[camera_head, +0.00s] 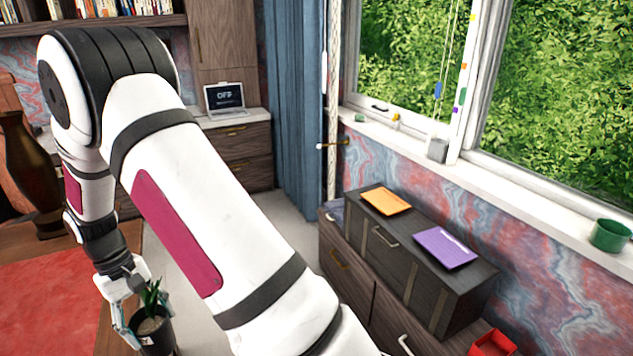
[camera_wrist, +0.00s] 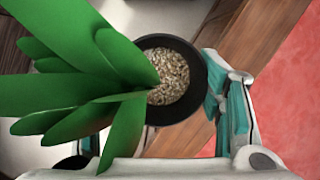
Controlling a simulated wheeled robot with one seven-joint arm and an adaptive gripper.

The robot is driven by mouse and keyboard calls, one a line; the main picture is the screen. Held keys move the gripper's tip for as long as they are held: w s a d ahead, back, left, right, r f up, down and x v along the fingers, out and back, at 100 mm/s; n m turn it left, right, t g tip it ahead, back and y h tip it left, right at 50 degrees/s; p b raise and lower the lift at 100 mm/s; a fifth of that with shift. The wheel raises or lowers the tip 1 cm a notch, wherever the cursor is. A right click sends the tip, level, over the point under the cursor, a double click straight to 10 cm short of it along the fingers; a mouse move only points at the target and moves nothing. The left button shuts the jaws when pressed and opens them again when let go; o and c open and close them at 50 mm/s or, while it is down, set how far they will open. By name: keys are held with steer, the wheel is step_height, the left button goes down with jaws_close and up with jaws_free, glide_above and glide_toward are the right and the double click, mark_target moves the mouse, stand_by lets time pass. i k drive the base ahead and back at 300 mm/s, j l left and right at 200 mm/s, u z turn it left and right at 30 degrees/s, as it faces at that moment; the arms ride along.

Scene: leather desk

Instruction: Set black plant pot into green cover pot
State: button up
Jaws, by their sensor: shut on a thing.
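The black plant pot (camera_head: 158,343) is at the bottom left of the head view, with a green plant and pale gravel in it. My gripper (camera_head: 134,318) is shut on this pot and holds it roughly upright. In the wrist view the pot's dark rim (camera_wrist: 198,88) shows from above, beside the teal pads of one finger. A green cover pot (camera_head: 611,237) stands on the white windowsill at the far right, well away from my gripper. Its inside is mostly hidden.
A desk with a red surface (camera_head: 50,305) and wooden edge lies at lower left. A dark cabinet (camera_head: 385,250) under the window bears an orange pad (camera_head: 386,201) and a purple pad (camera_head: 444,248). A red box (camera_head: 492,343) is at lower right. A grey block (camera_head: 437,149) stands on the sill.

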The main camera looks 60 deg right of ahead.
mark_target(604, 243)
steer(key=i+j+z, duration=0.1)
steer(key=z, duration=1.75)
steer(key=i+j, duration=0.05)
